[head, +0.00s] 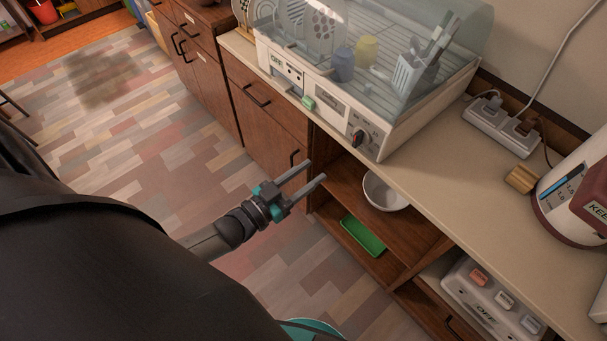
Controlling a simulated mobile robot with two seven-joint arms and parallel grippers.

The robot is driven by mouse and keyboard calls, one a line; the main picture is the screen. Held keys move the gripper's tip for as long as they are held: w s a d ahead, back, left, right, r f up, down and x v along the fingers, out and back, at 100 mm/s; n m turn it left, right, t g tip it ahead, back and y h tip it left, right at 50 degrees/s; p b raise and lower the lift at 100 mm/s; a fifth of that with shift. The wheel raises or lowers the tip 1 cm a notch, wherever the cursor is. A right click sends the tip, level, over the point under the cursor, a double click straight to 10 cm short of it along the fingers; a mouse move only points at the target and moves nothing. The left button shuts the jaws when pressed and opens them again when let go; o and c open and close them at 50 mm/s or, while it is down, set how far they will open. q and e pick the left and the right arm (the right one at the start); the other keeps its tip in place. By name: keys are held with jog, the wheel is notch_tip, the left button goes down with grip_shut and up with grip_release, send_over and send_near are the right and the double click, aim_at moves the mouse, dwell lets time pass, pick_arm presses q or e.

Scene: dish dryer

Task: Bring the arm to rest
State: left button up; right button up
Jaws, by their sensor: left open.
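My left gripper (306,178) is open and empty, with two grey fingers and a teal body. It is held in the air in front of the wooden cabinet, left of the open shelf, and touches nothing that I can see. The dish dryer (345,118) stands on the counter above and behind the gripper. It has a clear cover and holds plates, a blue cup, a yellow cup and a white utensil holder. My right gripper is not in view.
A white bowl (385,192) and a green tray (363,237) are in the open shelves right of the gripper. A power strip (503,127), a small wooden block (521,179) and a white appliance (570,190) are on the counter (440,160).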

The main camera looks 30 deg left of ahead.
pick_arm(q)
jog(key=shift+s+a, duration=0.2)
jog(key=shift+s, duration=0.35)
jog(key=s+a+f+n+g+y+b, duration=0.1)
jog(key=s+f+g+y, duration=0.3)
jog(key=f, duration=0.6)
jog(key=s+a+f+g+y, duration=0.1)
jog(key=s+f+g, duration=0.3)
jog(key=f, duration=0.6)
jog(key=s+d+f+g, duration=0.1)
jog(key=s+f, duration=0.3)
jog(key=s, duration=0.4)
jog(key=s+d+f+g+b, duration=0.1)
jog(key=s+f+g, duration=0.3)
jog(key=s, duration=0.4)
jog(key=s+d+f+g+y, duration=0.1)
jog(key=s+f+g, duration=0.2)
jog(key=s+f, duration=0.3)
jog(key=s, duration=0.2)
jog(key=shift+s+f+b, duration=0.15)
jog(key=shift+s+b, duration=0.15)
